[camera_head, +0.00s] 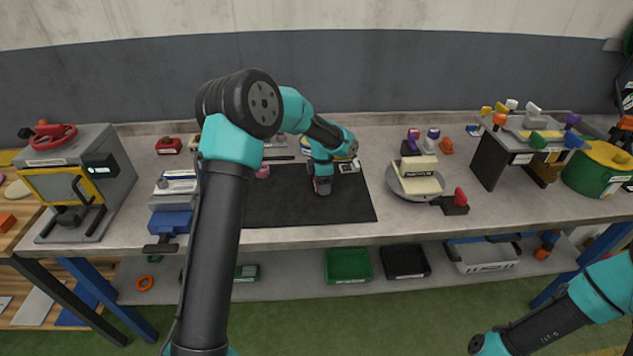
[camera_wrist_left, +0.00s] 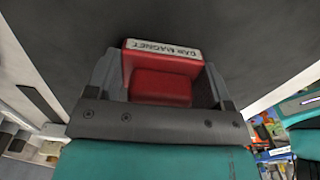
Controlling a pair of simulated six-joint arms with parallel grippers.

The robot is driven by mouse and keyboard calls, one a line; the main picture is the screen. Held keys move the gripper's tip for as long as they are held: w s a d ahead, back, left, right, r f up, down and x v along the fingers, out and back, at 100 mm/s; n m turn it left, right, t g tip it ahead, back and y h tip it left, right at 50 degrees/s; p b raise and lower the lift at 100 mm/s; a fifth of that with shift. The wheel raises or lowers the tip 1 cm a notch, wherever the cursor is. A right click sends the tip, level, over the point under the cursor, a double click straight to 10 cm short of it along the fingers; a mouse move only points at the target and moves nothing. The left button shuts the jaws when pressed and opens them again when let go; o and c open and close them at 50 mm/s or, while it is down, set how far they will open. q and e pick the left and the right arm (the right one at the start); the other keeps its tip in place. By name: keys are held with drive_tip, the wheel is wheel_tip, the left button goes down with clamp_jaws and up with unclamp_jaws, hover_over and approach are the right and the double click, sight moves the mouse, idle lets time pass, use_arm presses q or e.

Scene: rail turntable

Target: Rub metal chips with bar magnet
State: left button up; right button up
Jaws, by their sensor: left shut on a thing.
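A red bar magnet (camera_wrist_left: 160,86) with a white label reading "BAR MAGNET" sits between the fingers of my left gripper (camera_wrist_left: 160,75) in the left wrist view. The gripper is shut on it. In the head view my left gripper (camera_head: 322,186) points down over the black mat (camera_head: 290,208), right of its middle. The magnet is hard to make out there, and I cannot tell whether it touches the mat. I cannot pick out metal chips in either view; my arm hides part of the mat. My right arm shows at the lower right, with its gripper outside the view.
A round dish (camera_head: 402,193) with a cream block stands right of the mat, beside a black-and-red tool (camera_head: 456,203). A blue device (camera_head: 170,222) stands left of the mat. The mat's front right is clear.

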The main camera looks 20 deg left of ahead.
use_arm(q)
drive_tip(key=shift+w+d, duration=0.3)
drive_tip(key=shift+d, duration=0.25)
drive_tip(key=shift+w+d, duration=0.3)
drive_tip(key=shift+d, duration=0.2)
wheel_tip(320, 180, up, 8)
drive_tip(key=shift+r, duration=0.15)
